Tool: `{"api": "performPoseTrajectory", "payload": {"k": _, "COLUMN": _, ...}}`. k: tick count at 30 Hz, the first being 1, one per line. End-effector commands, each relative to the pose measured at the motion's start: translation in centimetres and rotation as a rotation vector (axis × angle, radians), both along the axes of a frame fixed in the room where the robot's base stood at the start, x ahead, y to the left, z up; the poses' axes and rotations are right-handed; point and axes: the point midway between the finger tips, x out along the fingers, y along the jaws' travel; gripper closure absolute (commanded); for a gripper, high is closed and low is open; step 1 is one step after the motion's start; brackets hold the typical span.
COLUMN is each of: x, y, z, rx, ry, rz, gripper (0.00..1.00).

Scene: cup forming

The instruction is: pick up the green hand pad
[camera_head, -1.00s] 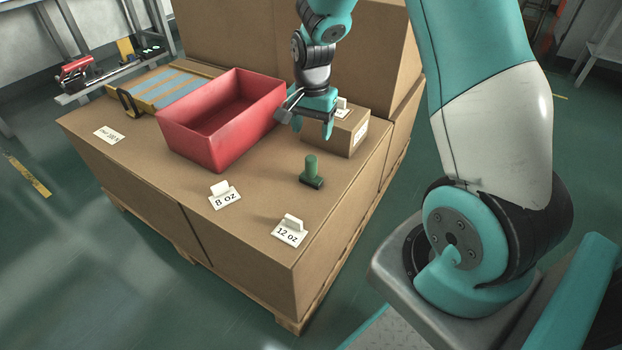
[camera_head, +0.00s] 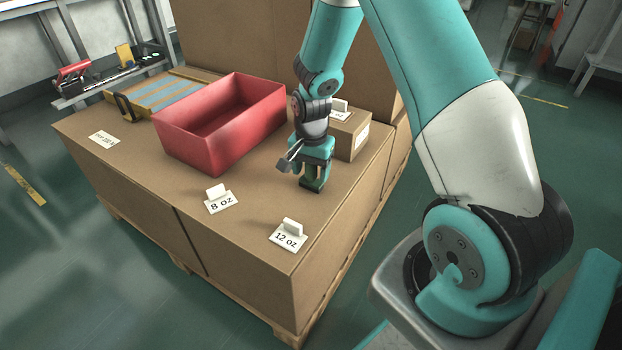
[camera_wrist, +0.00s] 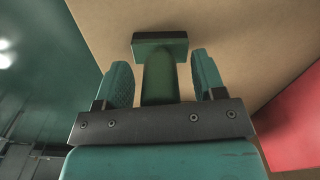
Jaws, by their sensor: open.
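The green hand pad (camera_head: 312,186) stands on the cardboard box top, with a dark rectangular base and an upright round handle. In the wrist view the hand pad (camera_wrist: 160,75) has its handle between the two teal fingers, with a small gap on each side. My gripper (camera_head: 313,177) is down over the handle and open; its fingers also show in the wrist view (camera_wrist: 162,78). In the head view the fingers hide most of the handle.
A red bin (camera_head: 222,125) stands to the left of my gripper. A small cardboard box (camera_head: 352,138) is behind it to the right. The "8 oz" card (camera_head: 221,203) and "12 oz" card (camera_head: 288,238) are nearer the front. The box top around the pad is clear.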

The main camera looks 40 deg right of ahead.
Motion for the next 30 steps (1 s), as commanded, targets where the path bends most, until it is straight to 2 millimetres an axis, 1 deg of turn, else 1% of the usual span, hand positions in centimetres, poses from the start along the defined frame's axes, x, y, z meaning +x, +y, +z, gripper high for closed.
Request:
{"api": "performPoseTrajectory", "payload": {"k": 2, "x": 0.0, "y": 0.0, "z": 0.1, "rx": 0.000, "ry": 0.000, "rz": 0.000, "gripper": 0.37}}
{"api": "performPoseTrajectory", "payload": {"k": 3, "x": 0.0, "y": 0.0, "z": 0.1, "rx": 0.000, "ry": 0.000, "rz": 0.000, "gripper": 0.41}}
{"api": "performPoseTrajectory", "payload": {"k": 5, "x": 0.0, "y": 0.0, "z": 0.1, "rx": 0.000, "ry": 0.000, "rz": 0.000, "gripper": 0.55}}
{"api": "performPoseTrajectory", "payload": {"k": 6, "x": 0.0, "y": 0.0, "z": 0.1, "rx": 0.000, "ry": 0.000, "rz": 0.000, "gripper": 0.64}}
{"api": "performPoseTrajectory", "payload": {"k": 10, "x": 0.0, "y": 0.0, "z": 0.1, "rx": 0.000, "ry": 0.000, "rz": 0.000, "gripper": 0.94}}
{"api": "performPoseTrajectory", "payload": {"k": 18, "x": 0.0, "y": 0.0, "z": 0.2, "rx": 0.000, "ry": -0.001, "rz": 0.000, "gripper": 0.94}}
{"api": "performPoseTrajectory", "payload": {"k": 23, "x": 0.1, "y": 0.0, "z": 1.2, "rx": -0.001, "ry": -0.003, "rz": 0.000, "gripper": 0.94}}
{"api": "performPoseTrajectory", "payload": {"k": 26, "x": 0.1, "y": 0.0, "z": 2.7, "rx": 0.000, "ry": -0.004, "rz": 0.000, "gripper": 0.94}}
{"api": "performPoseTrajectory", "payload": {"k": 29, "x": 0.1, "y": 0.0, "z": 4.9, "rx": -0.001, "ry": -0.005, "rz": 0.000, "gripper": 0.94}}
{"api": "performPoseTrajectory", "payload": {"k": 30, "x": 0.1, "y": 0.0, "z": 5.9, "rx": -0.001, "ry": -0.006, "rz": 0.000, "gripper": 0.94}}
